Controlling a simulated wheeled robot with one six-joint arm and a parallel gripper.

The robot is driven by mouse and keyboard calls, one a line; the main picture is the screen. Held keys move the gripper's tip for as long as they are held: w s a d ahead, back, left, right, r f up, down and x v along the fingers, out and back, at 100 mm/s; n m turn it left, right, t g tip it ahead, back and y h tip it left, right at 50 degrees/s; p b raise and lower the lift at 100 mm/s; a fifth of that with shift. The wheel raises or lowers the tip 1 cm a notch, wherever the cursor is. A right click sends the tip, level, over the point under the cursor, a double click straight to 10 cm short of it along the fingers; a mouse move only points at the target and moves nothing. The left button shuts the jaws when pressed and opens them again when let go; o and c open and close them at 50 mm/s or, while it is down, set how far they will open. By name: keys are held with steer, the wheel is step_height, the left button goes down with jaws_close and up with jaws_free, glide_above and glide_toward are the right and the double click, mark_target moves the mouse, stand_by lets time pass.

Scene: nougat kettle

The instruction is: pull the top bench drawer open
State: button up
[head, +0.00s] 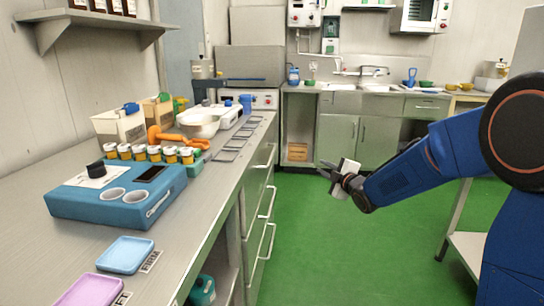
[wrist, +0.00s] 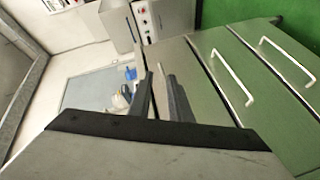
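The bench (head: 225,215) on the left has a stack of green-grey drawers facing right. The top bench drawer (head: 256,174) is shut, with a pale bar handle (head: 265,157) across its front. In the wrist view the picture is turned; the handle nearest the worktop (wrist: 237,78) lies to the right of my fingers. My gripper (head: 322,169) is held over the aisle, right of the drawer fronts, its fingers pointing left. It also shows in the wrist view (wrist: 157,75). The fingers are apart, empty, and not touching any handle.
Lower drawers with handles (head: 268,203) sit below. A blue device (head: 115,198), jars, an orange tool (head: 178,138) and trays crowd the worktop. The green floor (head: 330,250) beside the bench is clear. A sink counter (head: 360,101) stands at the back.

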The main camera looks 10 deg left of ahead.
mark_target(272, 154)
steer(key=w+a+f+n+y, duration=0.4)
steer(key=a+f+n+y, duration=0.15)
steer(key=a, duration=0.45)
steer(key=shift+n+g+y, duration=0.3)
steer(key=shift+n+y, duration=0.05)
steer(key=x, duration=1.7)
steer(key=shift+w+r, duration=0.1)
steer(key=shift+r, duration=0.15)
jaws_close()
